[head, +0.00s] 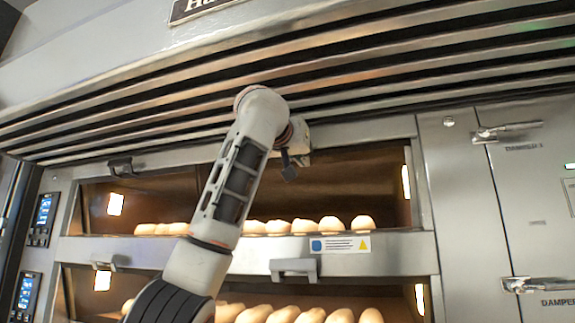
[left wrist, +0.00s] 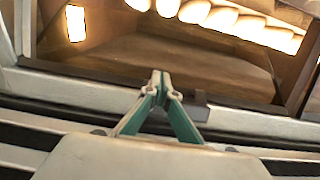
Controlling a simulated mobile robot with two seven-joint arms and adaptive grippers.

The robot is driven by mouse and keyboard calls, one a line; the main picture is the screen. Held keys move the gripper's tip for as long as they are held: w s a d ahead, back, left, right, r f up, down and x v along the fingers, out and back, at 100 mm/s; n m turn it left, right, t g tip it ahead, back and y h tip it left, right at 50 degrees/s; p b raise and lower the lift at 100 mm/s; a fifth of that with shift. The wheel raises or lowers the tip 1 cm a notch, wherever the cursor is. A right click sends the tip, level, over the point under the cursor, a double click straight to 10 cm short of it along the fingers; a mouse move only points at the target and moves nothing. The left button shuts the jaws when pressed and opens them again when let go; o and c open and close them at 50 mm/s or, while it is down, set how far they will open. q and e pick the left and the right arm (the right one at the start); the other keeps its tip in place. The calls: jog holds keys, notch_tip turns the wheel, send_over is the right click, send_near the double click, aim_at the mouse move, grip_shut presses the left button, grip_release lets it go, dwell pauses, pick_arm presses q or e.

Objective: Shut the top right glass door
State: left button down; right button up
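The upper oven deck's right section (head: 345,185) lies behind my left arm. Loaves show behind it, but I cannot tell whether its glass door stands slightly open. My left gripper (head: 291,160) is at its upper edge, partly hidden by my wrist. In the left wrist view the teal fingers (left wrist: 158,80) meet at the tips, with nothing visible between them. They are in front of a dark edge bar with a small dark block (left wrist: 197,106), perhaps the door's handle, just right of the fingers. Whether they touch it is unclear. My right gripper is not in view.
Slatted metal louvres (head: 400,60) jut out above the deck. The upper left door's handle (head: 122,167) is at the left. A lower door handle (head: 293,267) sticks out below, under a label (head: 340,244). Steel damper panels (head: 535,210) with handles stand at the right.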

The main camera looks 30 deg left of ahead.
pick_arm(q)
jog(key=f+b+v, duration=0.1)
jog(key=b+v, duration=0.8)
jog(key=shift+s+d+f, duration=0.15)
jog(key=shift+s+f, duration=0.05)
jog(key=shift+s, duration=0.1)
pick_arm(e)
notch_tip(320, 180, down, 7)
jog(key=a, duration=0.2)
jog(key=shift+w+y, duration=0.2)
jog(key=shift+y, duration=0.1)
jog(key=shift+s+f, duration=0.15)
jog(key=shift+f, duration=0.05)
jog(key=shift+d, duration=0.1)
